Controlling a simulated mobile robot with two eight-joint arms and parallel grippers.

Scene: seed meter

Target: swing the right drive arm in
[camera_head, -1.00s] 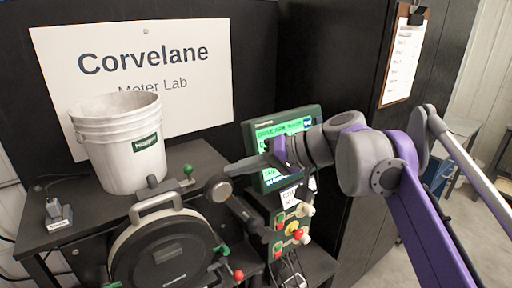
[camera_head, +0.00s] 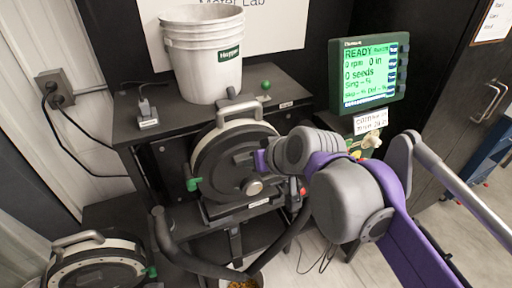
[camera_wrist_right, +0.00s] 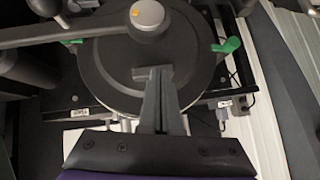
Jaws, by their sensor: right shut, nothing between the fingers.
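The round meter housing (camera_head: 225,160) with its dark lid stands upright under the white bucket. It also shows in the right wrist view (camera_wrist_right: 110,70). The right drive arm (camera_wrist_right: 75,32) is a dark bar with a round grey end (camera_wrist_right: 146,14); the end lies over the lid's face, near its middle. In the head view the round end (camera_head: 253,187) shows against the lid, while my right arm covers much of the bar. My right gripper (camera_head: 260,161) is in front of the lid, shut and empty. Its fingers (camera_wrist_right: 156,74) look apart from the bar. My left gripper is out of view.
A white bucket (camera_head: 206,60) stands above the housing. A green-lit monitor (camera_head: 370,72) is at right. Green latches (camera_head: 193,184) flank the lid. A second round unit (camera_head: 97,262) and a dark curved hose (camera_head: 170,245) are in the foreground.

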